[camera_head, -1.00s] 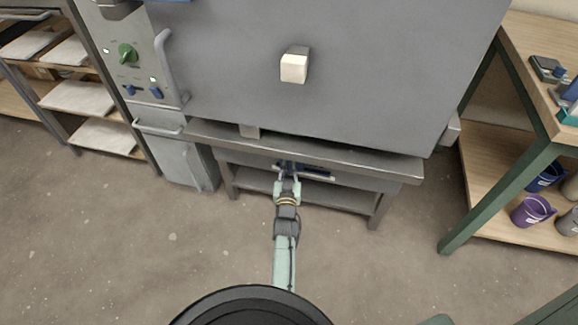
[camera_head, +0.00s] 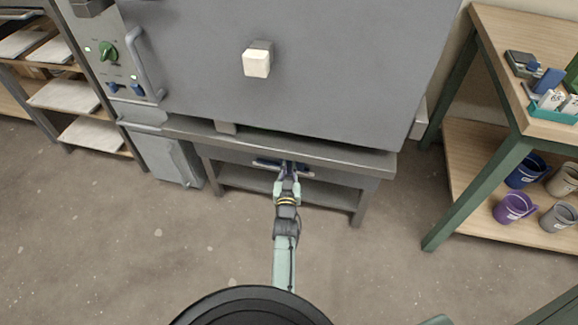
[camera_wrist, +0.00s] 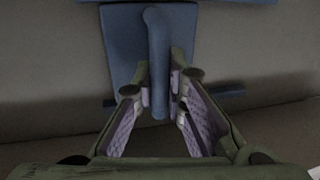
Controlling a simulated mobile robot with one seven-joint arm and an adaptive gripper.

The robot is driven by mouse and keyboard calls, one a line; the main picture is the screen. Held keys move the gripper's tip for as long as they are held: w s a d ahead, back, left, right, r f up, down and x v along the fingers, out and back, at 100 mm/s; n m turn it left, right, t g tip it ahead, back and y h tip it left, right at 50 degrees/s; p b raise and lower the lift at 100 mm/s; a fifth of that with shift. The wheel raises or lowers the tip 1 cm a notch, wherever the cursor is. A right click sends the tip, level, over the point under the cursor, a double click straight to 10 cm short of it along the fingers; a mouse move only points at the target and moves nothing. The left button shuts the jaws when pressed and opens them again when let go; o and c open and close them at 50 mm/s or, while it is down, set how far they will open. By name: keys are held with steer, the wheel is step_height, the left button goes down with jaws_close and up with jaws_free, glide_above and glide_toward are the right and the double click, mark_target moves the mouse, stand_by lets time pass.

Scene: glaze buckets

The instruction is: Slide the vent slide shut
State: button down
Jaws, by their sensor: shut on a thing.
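The vent slide (camera_head: 299,166) is a small blue piece low on the front of the grey kiln stand, partly hidden behind my gripper in the head view. In the wrist view it is a blue plate (camera_wrist: 121,45) with an upright rounded handle (camera_wrist: 158,60). My gripper (camera_head: 288,177) reaches in from the front, with its two fingers on either side of the handle, and is shut on it. In the wrist view the fingertips (camera_wrist: 160,88) flank the handle's lower part. A rail (camera_head: 265,163) shows to the left of the slide. The vent opening is hidden.
The large grey kiln (camera_head: 320,70) rises above the stand (camera_head: 350,157). A control panel (camera_head: 115,62) is at its left. A green-legged table (camera_head: 490,185) with buckets stands at right. The floor in front is clear.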

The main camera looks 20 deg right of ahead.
steer(key=shift+s+d, duration=0.2)
steer(key=shift+d, duration=0.1)
steer(key=shift+a, duration=0.1)
steer(key=c, duration=1.6)
jaws_free()
steer(key=shift+w, duration=0.1)
steer(key=v, duration=0.7)
steer(key=shift+s, duration=0.3)
steer(key=shift+a, duration=0.1)
